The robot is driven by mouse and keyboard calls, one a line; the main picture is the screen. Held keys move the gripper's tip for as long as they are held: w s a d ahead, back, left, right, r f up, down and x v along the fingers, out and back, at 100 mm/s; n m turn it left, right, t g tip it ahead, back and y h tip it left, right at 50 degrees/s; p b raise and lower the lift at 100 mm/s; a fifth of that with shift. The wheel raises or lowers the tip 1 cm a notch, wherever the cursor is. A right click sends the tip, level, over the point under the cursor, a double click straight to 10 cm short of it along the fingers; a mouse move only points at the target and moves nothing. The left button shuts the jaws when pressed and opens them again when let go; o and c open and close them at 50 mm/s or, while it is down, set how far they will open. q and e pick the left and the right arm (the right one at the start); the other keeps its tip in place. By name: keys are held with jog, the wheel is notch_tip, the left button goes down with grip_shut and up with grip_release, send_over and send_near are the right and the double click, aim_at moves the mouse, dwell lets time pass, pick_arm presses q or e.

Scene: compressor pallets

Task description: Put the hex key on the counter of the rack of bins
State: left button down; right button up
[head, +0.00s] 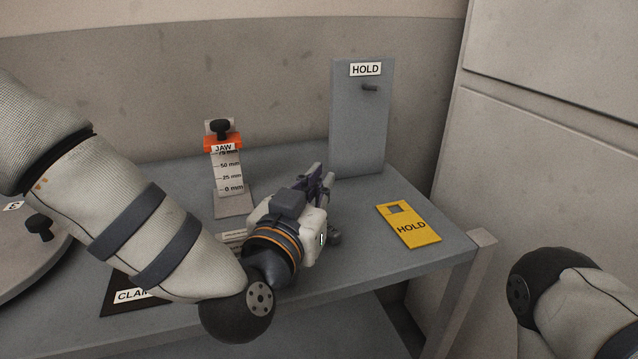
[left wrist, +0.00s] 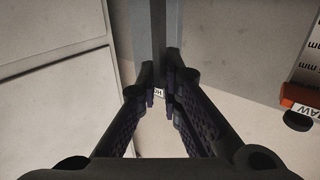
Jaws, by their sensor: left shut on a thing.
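My left gripper (head: 321,182) is over the grey table, in front of the upright grey board, with its dark fingers pointing towards it. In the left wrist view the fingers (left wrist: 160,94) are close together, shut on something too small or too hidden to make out. I cannot pick out the hex key in either view. No rack of bins shows. My right gripper is out of view; only part of my right arm shows at the lower right.
A dark mat (head: 115,303) lies partly under my left arm. The table's right front is clear.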

pick_arm(q)
jog(key=shift+w+d, duration=0.1)
jog(key=shift+w, duration=0.05)
jog(key=c, duration=2.1)
grip_release()
jog(key=shift+f, duration=0.1)
jog(key=shift+c, duration=0.2)
jog(key=o, duration=0.4)
